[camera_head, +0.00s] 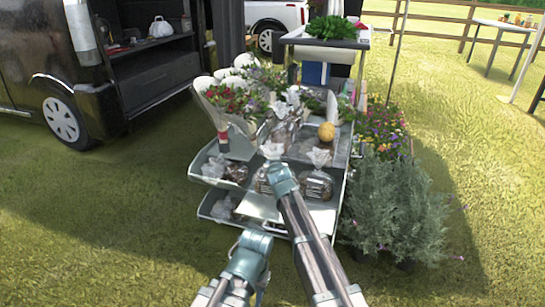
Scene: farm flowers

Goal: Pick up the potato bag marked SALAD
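Several clear bags with gathered pale tops and dark contents stand on the tiered metal display stand (334,219). One bag (318,186) is right of my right arm, and another (263,181) is partly covered by that arm. A further bag (236,173) sits to the left on the same tier. Labels are too small to read, so I cannot tell which bag is marked SALAD. My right arm reaches up in front of the middle bags, but no gripper fingers show at its end. My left arm is low, in front of the stand, with no fingers visible.
Flowers in pale wrappers (222,98) and a round yellow item (327,132) stand on the upper tier. Bushy potted plants (388,212) crowd the stand's right side. A dark van (95,65) is at left. Grass is clear at front left.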

